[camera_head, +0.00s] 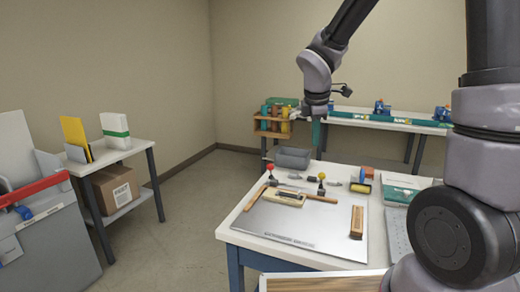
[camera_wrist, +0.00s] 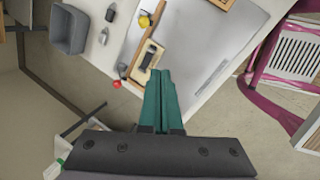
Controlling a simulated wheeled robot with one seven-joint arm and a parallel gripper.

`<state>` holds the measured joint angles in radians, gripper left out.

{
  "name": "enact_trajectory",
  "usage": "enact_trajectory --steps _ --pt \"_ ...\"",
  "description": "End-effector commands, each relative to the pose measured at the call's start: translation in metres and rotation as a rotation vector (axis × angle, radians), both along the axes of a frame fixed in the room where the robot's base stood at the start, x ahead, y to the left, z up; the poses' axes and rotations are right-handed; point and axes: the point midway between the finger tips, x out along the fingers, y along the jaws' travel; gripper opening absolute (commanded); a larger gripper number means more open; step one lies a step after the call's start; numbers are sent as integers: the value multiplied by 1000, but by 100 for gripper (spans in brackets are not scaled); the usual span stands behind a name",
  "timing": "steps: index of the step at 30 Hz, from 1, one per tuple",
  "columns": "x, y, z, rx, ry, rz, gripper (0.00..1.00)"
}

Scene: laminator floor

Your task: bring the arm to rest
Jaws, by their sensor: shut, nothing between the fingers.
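My gripper (camera_head: 317,136) hangs from my arm above the far part of the work table in the head view, pointing down. Its green fingers (camera_wrist: 162,92) are together and empty in the wrist view. The fingers show above the table's edge near a wooden block fixture (camera_head: 285,198), apart from it as far as I can tell. My arm bends over the table from the right side of the head view.
The work table (camera_head: 242,236) bears a metal sheet (camera_head: 315,235), red and yellow knobs, a brown wooden bar (camera_head: 357,222) and a grey bin (camera_head: 292,157). A side table (camera_head: 133,153) and a red-handled machine (camera_head: 45,185) stand left. The floor between is clear.

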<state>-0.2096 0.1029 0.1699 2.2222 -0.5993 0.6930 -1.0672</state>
Motion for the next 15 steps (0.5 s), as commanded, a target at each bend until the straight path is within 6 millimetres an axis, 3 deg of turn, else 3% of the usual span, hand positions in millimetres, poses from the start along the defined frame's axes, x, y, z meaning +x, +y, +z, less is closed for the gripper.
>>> enact_trajectory --steps 1,6,15 --pt "-11 -14 22 52 -34 -133 0" --pt "-54 -48 74 271 -116 -599 0" --pt "-140 -80 134 746 -178 -1339 0"
